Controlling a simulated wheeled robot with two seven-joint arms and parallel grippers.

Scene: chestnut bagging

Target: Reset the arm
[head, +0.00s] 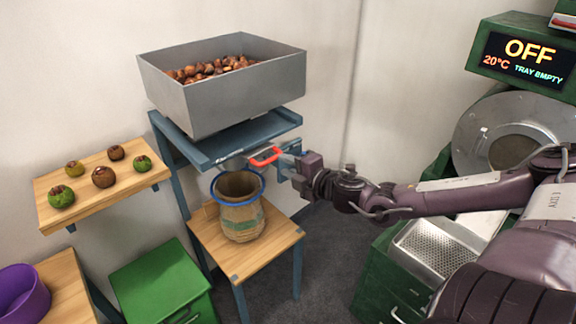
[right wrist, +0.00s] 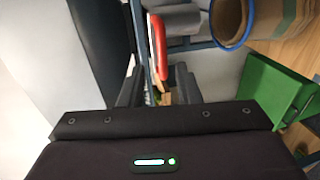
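My right gripper (head: 286,164) is at the front right of the blue stand, beside a red handle (head: 265,156). In the right wrist view its two dark fingers (right wrist: 158,92) stand apart, with a gap between them. The red handle (right wrist: 158,46) shows just beyond and between the fingertips, and I see no finger closed on it. My right arm (head: 440,195) reaches in from the right. My left gripper is not in view.
A grey hopper of chestnuts (head: 225,103) sits on the blue stand (head: 245,138). A blue-rimmed bag (head: 240,218) stands below on a wooden shelf (head: 270,250). A green cabinet (head: 160,280) is lower left. The green roaster with its OFF display (head: 525,60) is at right.

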